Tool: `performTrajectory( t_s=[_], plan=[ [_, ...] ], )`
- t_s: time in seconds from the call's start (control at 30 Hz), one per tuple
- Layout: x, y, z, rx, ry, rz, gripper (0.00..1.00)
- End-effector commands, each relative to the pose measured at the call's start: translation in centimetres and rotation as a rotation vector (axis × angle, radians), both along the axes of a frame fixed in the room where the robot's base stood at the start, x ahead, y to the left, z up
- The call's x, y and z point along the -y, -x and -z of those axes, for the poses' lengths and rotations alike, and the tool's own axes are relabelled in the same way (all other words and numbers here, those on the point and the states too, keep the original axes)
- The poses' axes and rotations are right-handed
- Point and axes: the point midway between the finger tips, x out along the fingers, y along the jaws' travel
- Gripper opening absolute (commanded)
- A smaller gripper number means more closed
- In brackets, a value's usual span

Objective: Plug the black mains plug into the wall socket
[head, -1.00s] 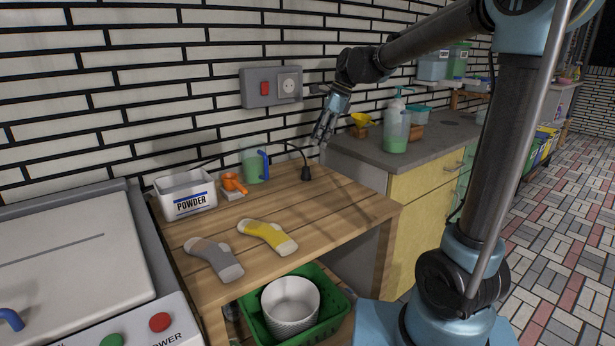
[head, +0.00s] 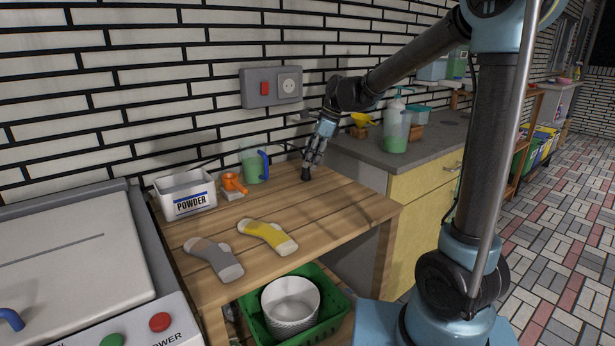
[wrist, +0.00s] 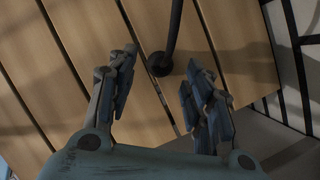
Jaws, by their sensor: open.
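The black mains plug (head: 306,174) stands on the wooden table near its back right edge. In the wrist view the plug (wrist: 160,65) lies ahead of the gap between my fingertips, with its dark cable running up out of the picture. My gripper (head: 313,160) is open and points down just above the plug; its open fingers also show in the wrist view (wrist: 160,75). I cannot tell whether a finger touches the plug. The wall socket (head: 289,86) is on a grey plate with a red switch (head: 264,88), on the tiled wall above the table.
Two socks (head: 268,235) lie in front. A grey counter with a soap bottle (head: 396,125) stands right. The table's right front is clear.

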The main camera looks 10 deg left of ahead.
Motion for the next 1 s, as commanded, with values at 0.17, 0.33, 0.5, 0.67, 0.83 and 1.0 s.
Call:
performTrajectory(
  t_s=[0.17, 0.33, 0.5, 0.67, 0.83, 1.0],
  plan=[
    [-0.8, -0.1, 2.5, 0.0, 0.0, -0.001, 0.46],
    [-1.4, 0.0, 3.8, 0.001, 0.0, -0.002, 0.46],
    [-1.4, 0.1, 3.9, 0.0, 0.0, -0.001, 0.46],
    [-1.4, 0.1, 3.9, 0.0, 0.0, -0.001, 0.46],
    [-1.4, 0.1, 3.9, 0.0, 0.0, -0.001, 0.19],
    [-1.4, 0.1, 3.9, 0.0, 0.0, -0.001, 0.09]
  ],
)
